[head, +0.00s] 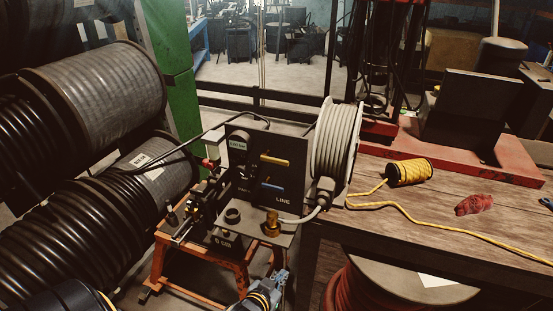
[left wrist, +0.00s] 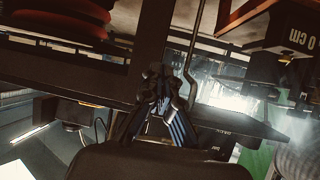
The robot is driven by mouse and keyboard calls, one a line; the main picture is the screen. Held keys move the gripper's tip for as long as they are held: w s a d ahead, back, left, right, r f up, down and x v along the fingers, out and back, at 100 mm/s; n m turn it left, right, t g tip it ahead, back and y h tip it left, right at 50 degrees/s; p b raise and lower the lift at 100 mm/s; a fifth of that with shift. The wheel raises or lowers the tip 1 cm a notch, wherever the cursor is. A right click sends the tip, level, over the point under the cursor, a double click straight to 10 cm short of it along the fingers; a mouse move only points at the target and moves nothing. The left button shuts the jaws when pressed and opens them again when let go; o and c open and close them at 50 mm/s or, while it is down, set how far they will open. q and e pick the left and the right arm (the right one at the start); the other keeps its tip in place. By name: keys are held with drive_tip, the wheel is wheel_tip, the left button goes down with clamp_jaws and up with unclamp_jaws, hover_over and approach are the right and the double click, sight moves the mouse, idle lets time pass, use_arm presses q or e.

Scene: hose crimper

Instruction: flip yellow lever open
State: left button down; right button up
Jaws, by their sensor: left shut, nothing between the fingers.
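The yellow lever (head: 274,160) sits on the upper part of the dark front panel of the crimper (head: 252,170) in the head view. It lies nearly level, above a blue lever (head: 272,187). My left gripper (head: 279,277) is at the bottom middle, below and in front of the machine, apart from the lever. In the left wrist view its fingers (left wrist: 163,82) are together with nothing between them. That view is turned upside down, and I cannot make out the yellow lever there. My right gripper is not in view.
A brass fitting (head: 272,223) stands on the machine's lower ledge. A grey hose reel (head: 334,150) is at its right. The wooden table (head: 400,221) holds a yellow rope spool (head: 409,172) and a red rag (head: 474,204). Large black hose coils (head: 70,230) fill the left. An orange stand (head: 200,251) supports the machine.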

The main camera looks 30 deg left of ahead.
use_arm(q)
drive_tip(key=a+r+t+y, duration=0.1)
drive_tip(key=a+r+t, duration=0.1)
drive_tip(key=r, duration=0.8)
drive_tip(key=w+a+r+n+t+y, duration=0.1)
drive_tip(key=a+r+t, duration=0.2)
drive_tip(key=r, duration=0.7)
drive_tip(key=w+a+r+n+t+y, duration=0.1)
drive_tip(key=a+r+t, duration=0.1)
drive_tip(key=r, duration=0.8)
drive_tip(key=shift+w+a+r+t+y+p, duration=0.15)
drive_tip(key=shift+r+t+y+p, duration=0.2)
drive_tip(key=shift+t, duration=0.45)
drive_tip(key=shift+f, duration=0.1)
wheel_tip(320, 180, up, 4)
drive_tip(key=p, duration=0.5)
hover_over(277, 162)
drive_tip(key=s, duration=0.1)
drive_tip(key=shift+s+d+f, duration=0.1)
drive_tip(key=shift+d+f, duration=0.05)
drive_tip(key=shift+f, duration=0.65)
drive_tip(key=shift+s+d+f, duration=0.15)
drive_tip(key=shift+d+f, duration=0.05)
drive_tip(key=shift+f, duration=0.6)
drive_tip(key=shift+s+d+f, duration=0.1)
drive_tip(key=shift+d+f, duration=0.05)
drive_tip(key=shift+f, duration=0.65)
